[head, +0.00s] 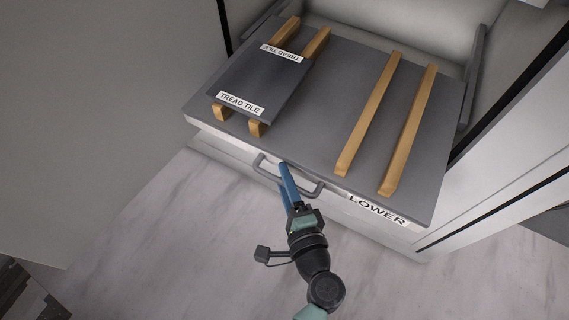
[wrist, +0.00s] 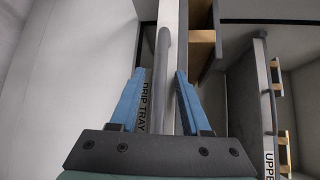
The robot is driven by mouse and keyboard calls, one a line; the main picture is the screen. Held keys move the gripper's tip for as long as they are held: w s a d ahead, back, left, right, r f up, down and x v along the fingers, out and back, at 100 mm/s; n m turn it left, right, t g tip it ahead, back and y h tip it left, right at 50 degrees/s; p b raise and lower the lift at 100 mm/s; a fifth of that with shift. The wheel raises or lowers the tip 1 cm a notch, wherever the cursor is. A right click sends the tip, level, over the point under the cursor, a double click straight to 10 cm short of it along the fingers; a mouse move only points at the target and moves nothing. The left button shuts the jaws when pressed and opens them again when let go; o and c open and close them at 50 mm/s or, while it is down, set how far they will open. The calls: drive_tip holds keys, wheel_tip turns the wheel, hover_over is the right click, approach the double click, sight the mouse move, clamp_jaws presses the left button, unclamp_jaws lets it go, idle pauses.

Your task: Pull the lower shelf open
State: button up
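The lower shelf (head: 330,110) has a grey top and a pale front edge with a "LOWER" label (head: 377,210) at its right. A grey bar handle (head: 266,174) is fixed to the front edge. In the wrist view the handle (wrist: 163,60) runs up between my two blue fingers. My gripper (head: 284,166) is at the middle of the handle in the head view. In the wrist view my gripper (wrist: 160,75) is open, with a finger on each side of the bar and gaps showing. My fingers hide part of the handle.
A dark tread tile (head: 258,80) rests on two wooden battens at the shelf's left; two bare battens (head: 370,110) lie at right. The wrist view shows a "DRIP TRAY" label (wrist: 143,105) and an "UPPER" label (wrist: 269,165), partly cut off. The floor (head: 170,250) in front is clear.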

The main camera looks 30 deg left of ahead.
drive_tip(key=v, duration=1.3)
drive_tip(key=shift+p, duration=0.3)
